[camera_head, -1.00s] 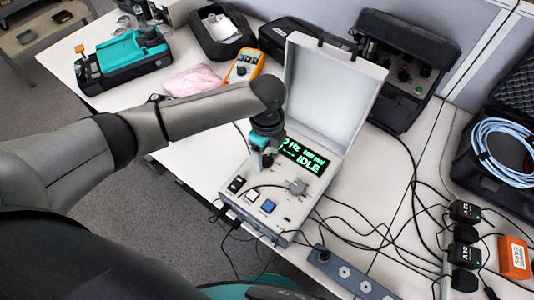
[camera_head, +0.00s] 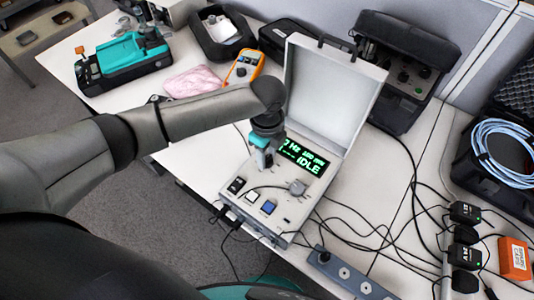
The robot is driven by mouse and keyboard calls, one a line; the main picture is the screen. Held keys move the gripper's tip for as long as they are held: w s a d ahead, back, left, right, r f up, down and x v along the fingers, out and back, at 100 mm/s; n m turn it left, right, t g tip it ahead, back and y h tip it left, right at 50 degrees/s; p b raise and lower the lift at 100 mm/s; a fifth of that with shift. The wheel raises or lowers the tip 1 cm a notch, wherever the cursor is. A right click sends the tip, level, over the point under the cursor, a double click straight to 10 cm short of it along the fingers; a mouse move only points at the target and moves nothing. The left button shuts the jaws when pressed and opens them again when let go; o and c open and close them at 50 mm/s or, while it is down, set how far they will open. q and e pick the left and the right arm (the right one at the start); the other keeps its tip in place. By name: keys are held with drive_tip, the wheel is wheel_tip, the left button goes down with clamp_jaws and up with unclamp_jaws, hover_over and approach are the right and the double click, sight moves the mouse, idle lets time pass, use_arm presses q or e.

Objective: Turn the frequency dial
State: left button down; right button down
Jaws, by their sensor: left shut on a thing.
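The calibrator case (camera_head: 247,222) stands open on the white table, its pale lid (camera_head: 330,95) raised at the back. A lit display (camera_head: 303,157) shows green text with "Hz" and "IDLE", its left end partly covered by my gripper. My left gripper (camera_head: 263,163) points down at the panel, left of the display, and is shut on the frequency dial, which it hides. A grey knob (camera_head: 297,187) on the panel stands clear of the gripper. A white button (camera_head: 252,196), a blue button (camera_head: 268,207) and a black switch (camera_head: 236,185) sit at the panel's front. My right gripper is not in view.
Black cables run across the table right of the case, near a power strip (camera_head: 345,275). An orange multimeter (camera_head: 245,66), a pink cloth (camera_head: 193,81) and a teal device (camera_head: 128,58) lie behind my left arm. A black instrument (camera_head: 405,70) stands behind the lid.

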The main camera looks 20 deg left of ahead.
use_arm(q)
drive_tip(key=shift+r+n+p, duration=0.15)
drive_tip(key=shift+n+p, duration=0.35)
drive_tip(key=shift+p, duration=0.3)
drive_tip(key=n+p, duration=0.4)
drive_tip(key=p, duration=0.2)
drive_tip(key=shift+r+n, duration=0.1)
drive_tip(key=shift+n, duration=0.3)
drive_tip(key=n+p, duration=0.2)
drive_tip(key=n, duration=0.1)
drive_tip(key=shift+p, duration=0.4)
drive_tip(key=shift+f+n+p, duration=0.2)
drive_tip(key=shift+n+p, duration=0.6)
drive_tip(key=shift+n, duration=0.7)
drive_tip(key=shift+c, duration=2.3)
unclamp_jaws()
